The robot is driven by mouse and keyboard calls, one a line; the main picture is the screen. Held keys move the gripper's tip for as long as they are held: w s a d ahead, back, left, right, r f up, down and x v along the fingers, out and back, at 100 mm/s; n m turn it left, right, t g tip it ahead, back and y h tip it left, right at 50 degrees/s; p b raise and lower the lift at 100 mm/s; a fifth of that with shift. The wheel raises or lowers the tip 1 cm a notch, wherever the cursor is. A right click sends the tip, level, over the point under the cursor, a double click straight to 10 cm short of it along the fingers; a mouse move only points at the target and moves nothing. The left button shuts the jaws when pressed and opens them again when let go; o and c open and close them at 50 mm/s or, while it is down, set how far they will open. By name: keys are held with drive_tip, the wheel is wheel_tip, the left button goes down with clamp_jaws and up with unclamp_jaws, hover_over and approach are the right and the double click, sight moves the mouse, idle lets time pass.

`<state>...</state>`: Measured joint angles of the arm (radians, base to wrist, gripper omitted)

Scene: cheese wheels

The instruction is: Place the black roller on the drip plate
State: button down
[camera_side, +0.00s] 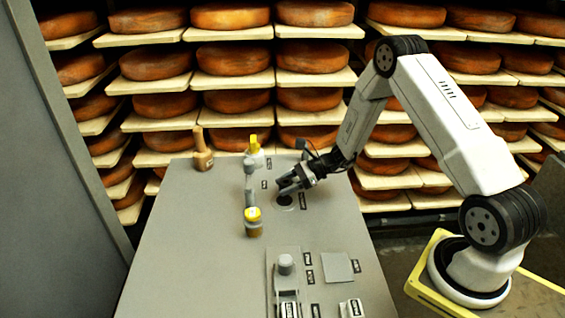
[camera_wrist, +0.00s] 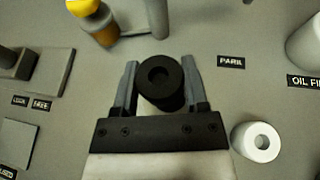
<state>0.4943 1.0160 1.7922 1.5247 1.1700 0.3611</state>
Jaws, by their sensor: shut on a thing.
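In the wrist view the black roller (camera_wrist: 162,82), a short dark cylinder with a central hole, stands between the two fingers of my gripper (camera_wrist: 158,85). The fingers are shut on its sides. In the side view my gripper (camera_side: 289,186) is low over the grey bench, and a dark round shape, likely the roller (camera_side: 284,200), shows at its fingertips beside the PARK label (camera_wrist: 231,62). Whether the roller touches the bench is unclear. A flat square grey plate (camera_side: 336,267), possibly the drip plate, lies bare near the front; its label is unreadable. Its edge shows in the wrist view (camera_wrist: 17,140).
A white roller (camera_wrist: 257,141) stands right of my gripper in the wrist view. A yellow-topped jar (camera_side: 253,222), grey posts (camera_side: 249,175), a yellow-capped bottle (camera_side: 254,150) and a wooden-handled tool (camera_side: 203,150) stand on the bench (camera_side: 190,240). A raised fixture with a knob (camera_side: 285,265) is beside the square plate.

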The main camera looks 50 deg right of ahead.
sight(285, 200)
drive_tip(key=shift+w+f, duration=0.3)
drive_tip(key=shift+f, duration=1.55)
drive_tip(key=shift+f, duration=0.2)
drive_tip(key=shift+c, duration=0.5)
unclamp_jaws()
drive_tip(key=shift+r, duration=0.15)
drive_tip(key=shift+s+d+r, duration=0.1)
drive_tip(key=shift+d, duration=0.05)
drive_tip(key=v, duration=1.1)
drive_tip(key=shift+s+d+r, duration=0.15)
drive_tip(key=shift+s+d, duration=0.05)
drive_tip(key=shift+d, duration=0.1)
